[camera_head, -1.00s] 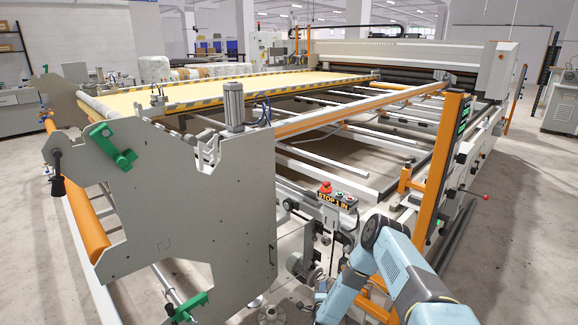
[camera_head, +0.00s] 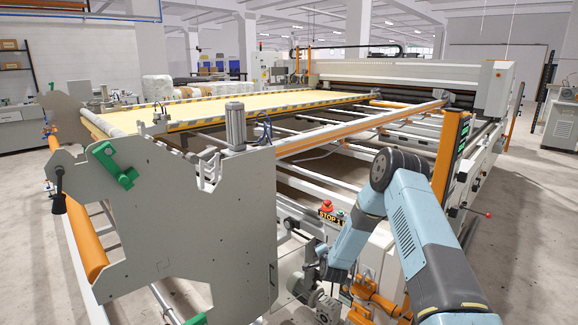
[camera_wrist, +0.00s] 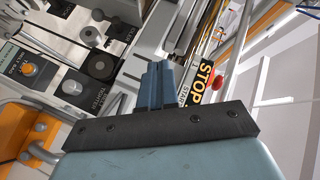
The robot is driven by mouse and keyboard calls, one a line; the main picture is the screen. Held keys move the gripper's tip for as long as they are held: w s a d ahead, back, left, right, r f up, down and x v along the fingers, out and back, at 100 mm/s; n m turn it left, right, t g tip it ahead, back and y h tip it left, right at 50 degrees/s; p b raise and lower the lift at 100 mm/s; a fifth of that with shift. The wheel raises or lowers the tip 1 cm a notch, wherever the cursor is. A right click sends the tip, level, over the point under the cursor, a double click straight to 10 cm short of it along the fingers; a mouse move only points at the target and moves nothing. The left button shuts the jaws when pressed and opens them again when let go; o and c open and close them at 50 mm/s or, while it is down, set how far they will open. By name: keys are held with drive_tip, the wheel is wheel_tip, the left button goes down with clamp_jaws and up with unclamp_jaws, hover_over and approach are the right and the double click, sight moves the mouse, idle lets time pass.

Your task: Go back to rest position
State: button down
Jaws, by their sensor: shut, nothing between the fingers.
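My gripper (camera_wrist: 158,84) shows in the wrist view with its two dark blue fingers closed together and nothing between them. The fingers point up in the picture, in front of the machine's frame and control parts. In the head view my blue arm bends at a raised elbow on the right, and its forearm slopes down to the left. I cannot make out the fingers there. A red emergency button (camera_head: 326,206) sits above a black STOP sign (camera_head: 331,217), just left of my forearm. The STOP sign also shows right of the fingers in the wrist view (camera_wrist: 204,79).
The quilting machine's grey side plate (camera_head: 190,235) stands at front left. An orange upright post (camera_head: 450,150) stands close behind my elbow. In the wrist view, an orange knob (camera_wrist: 29,68) and labelled controls are at left. Open floor (camera_head: 530,220) lies at right.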

drive_tip(key=s+d+r+n+g, duration=0.1)
drive_tip(key=s+r+n+g, duration=0.2)
drive_tip(key=r, duration=1.2)
drive_tip(key=s+d+r+n+g, duration=0.1)
drive_tip(key=s+r+n, duration=0.25)
drive_tip(key=r, duration=1.15)
drive_tip(key=s+d+r+n+g, duration=0.1)
drive_tip(key=s+d+r, duration=0.1)
drive_tip(key=s+r, duration=0.5)
drive_tip(key=s+d+r+n, duration=0.1)
drive_tip(key=s+d+r, duration=0.1)
drive_tip(key=s+r, duration=0.55)
drive_tip(key=s+d+r+n+g, duration=0.1)
drive_tip(key=s+d+r+g, duration=0.1)
drive_tip(key=s, duration=1.5)
drive_tip(key=s+d+r+n+g+h, duration=0.1)
drive_tip(key=s+d+r+n+g, duration=0.1)
drive_tip(key=s, duration=1.5)
drive_tip(key=shift+s, duration=0.2)
